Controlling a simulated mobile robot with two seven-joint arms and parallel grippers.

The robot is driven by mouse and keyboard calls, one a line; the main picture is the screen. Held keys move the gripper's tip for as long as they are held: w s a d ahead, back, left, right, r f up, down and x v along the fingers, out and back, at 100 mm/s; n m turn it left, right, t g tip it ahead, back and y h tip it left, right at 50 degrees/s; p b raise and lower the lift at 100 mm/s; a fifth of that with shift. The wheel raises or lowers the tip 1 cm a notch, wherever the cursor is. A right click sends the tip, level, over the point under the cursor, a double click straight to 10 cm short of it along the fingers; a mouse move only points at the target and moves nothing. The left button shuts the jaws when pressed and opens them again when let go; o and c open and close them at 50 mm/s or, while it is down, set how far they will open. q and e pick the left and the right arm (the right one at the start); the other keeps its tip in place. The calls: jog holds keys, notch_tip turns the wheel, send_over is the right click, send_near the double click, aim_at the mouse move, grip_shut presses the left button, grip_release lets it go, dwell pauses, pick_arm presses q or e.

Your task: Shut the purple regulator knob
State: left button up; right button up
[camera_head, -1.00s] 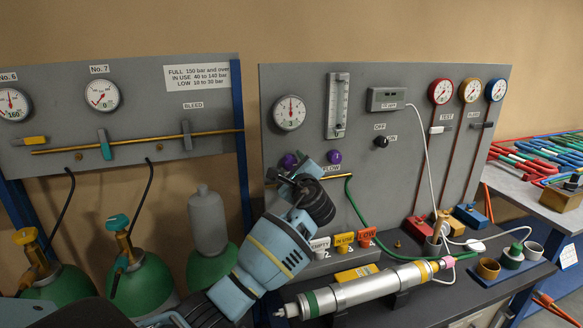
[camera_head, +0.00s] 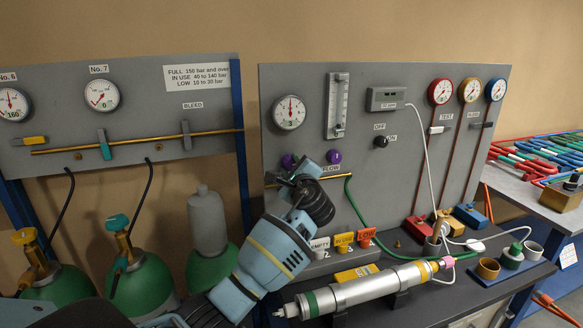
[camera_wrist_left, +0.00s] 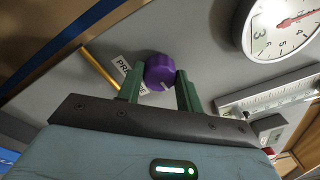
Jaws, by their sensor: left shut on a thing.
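The purple regulator knob (camera_wrist_left: 160,72) sits on the grey panel between the two green fingers of my left gripper (camera_wrist_left: 160,90) in the left wrist view. The gripper is shut on it. In the head view part of this purple knob (camera_head: 289,161) shows just behind my left gripper (camera_head: 300,172), below the round white gauge (camera_head: 289,112). A second purple knob (camera_head: 333,156) sits to its right, under the flow tube, apart from the gripper. My right gripper is not in view.
A brass pipe (camera_head: 330,177) and a green hose (camera_head: 358,210) run right beside the gripper. A silver cylinder (camera_head: 350,292) lies on the dark bench below. Hanging tags (camera_head: 343,240) and green gas bottles (camera_head: 140,280) stand near my arm.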

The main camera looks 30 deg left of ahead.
pick_arm(q)
jog(key=n, duration=0.4)
jog(key=shift+f, duration=0.2)
jog(key=n+b, duration=0.1)
jog(key=n, duration=0.3)
jog(key=shift+f+n+b, duration=0.2)
jog(key=shift+n+b, duration=0.15)
jog(key=shift+n, duration=0.05)
jog(key=n+y+b, duration=0.1)
jog(key=n+b, duration=0.1)
jog(key=n, duration=0.4)
jog(key=shift+w+d+b, duration=0.1)
jog(key=shift+b, duration=0.25)
jog(key=shift+n+b, duration=0.3)
jog(key=shift+n, duration=0.4)
jog(key=shift+r+n, duration=0.1)
jog(key=shift+n, duration=0.5)
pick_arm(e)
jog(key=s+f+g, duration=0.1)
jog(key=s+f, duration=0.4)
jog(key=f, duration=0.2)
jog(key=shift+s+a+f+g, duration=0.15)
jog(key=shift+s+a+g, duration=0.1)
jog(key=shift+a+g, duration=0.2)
pick_arm(q)
jog(key=shift+r+g+b, duration=0.1)
jog(key=shift+g+b, duration=0.2)
